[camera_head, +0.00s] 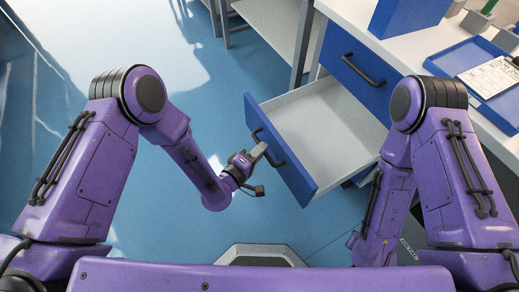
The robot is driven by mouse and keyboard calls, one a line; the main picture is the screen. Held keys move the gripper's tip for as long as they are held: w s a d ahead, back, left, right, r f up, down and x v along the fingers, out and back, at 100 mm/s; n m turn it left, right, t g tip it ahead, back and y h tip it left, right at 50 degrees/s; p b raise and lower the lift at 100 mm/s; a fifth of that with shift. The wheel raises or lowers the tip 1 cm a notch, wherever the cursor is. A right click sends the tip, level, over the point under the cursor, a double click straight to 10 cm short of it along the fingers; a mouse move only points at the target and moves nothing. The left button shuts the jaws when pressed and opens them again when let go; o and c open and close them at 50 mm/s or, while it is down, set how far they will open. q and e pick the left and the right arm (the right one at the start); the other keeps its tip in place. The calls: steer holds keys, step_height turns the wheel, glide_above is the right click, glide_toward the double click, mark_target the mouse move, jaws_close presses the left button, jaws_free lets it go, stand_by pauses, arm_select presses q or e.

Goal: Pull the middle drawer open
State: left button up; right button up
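The middle drawer, with a blue front (300,182) and pale grey inside, stands well pulled out below a closed blue top drawer (340,50). Its inside looks empty. The open drawer's dark bar handle (277,155) is on the front's outer face. My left gripper (258,151) is at this handle, its grey fingers overlapping the bar and looking shut on it. The far fingertip and exact contact are hard to see. My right arm hangs bent at the right, and its gripper does not show.
A white worktop (415,48) carries a blue box (408,12) and a blue tray (450,62) with a white card. A pale shelf unit (272,22) stands behind. The blue floor (180,235) left of the drawer is clear.

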arm_select(q)
steer(key=o, duration=0.4)
steer(key=v, duration=1)
steer(key=shift+s+a, duration=0.15)
steer(key=shift+s, duration=0.1)
